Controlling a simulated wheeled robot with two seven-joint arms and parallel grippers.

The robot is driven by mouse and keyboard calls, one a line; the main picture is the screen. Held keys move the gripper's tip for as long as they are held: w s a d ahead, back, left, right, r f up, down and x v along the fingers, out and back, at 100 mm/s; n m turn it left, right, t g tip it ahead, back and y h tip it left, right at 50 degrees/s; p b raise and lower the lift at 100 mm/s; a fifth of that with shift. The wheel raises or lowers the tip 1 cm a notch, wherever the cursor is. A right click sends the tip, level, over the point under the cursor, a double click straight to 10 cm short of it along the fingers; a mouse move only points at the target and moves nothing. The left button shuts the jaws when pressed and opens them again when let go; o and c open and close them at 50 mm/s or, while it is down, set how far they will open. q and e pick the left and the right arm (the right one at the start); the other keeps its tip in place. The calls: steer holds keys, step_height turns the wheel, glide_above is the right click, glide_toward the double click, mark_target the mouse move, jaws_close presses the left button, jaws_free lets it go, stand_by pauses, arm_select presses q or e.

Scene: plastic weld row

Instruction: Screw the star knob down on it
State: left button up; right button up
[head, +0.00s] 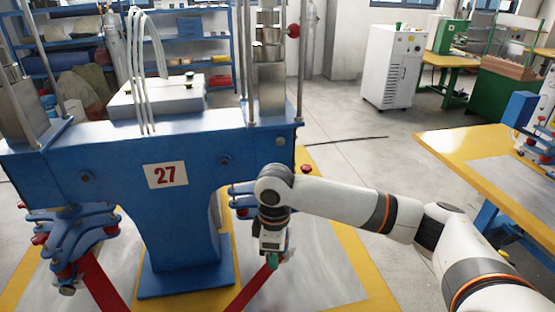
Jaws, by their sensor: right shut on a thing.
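A blue press frame (180,215) numbered 27 stands in front of me. My right gripper (271,256) points down beside its right-hand blue clamp arms (242,197). My right wrist hides part of the right clamp. My left gripper is not in view.
Left clamp arms (80,235) with red knobs hold another red bar (98,283). Vertical rods and a red ball knob (293,30) rise from the frame. A yellow-edged table (470,150) stands at right. A white cabinet (391,65) is behind, with open floor before it.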

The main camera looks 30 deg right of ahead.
steer(key=w+d+r+n+p, duration=0.2)
steer(key=w+r+n+p, duration=0.1)
steer(key=n, duration=0.2)
steer(key=w+d+r+n+p, duration=0.3)
steer(key=w+r+n+p, duration=0.1)
steer(key=n, duration=0.1)
steer(key=w+d+r+n+p, duration=0.2)
steer(key=w+r+n+p, duration=0.1)
steer(key=w+n+p, duration=0.1)
steer(key=shift+w+d+r+n, duration=0.15)
steer(key=shift+d+n, duration=0.15)
steer(key=shift+n, duration=0.6)
steer(key=shift+f+b, duration=0.75)
steer(key=shift+f, duration=0.45)
steer(key=shift+f+b, duration=1.2)
steer(key=shift+r, duration=0.15)
steer(key=shift+p, duration=0.35)
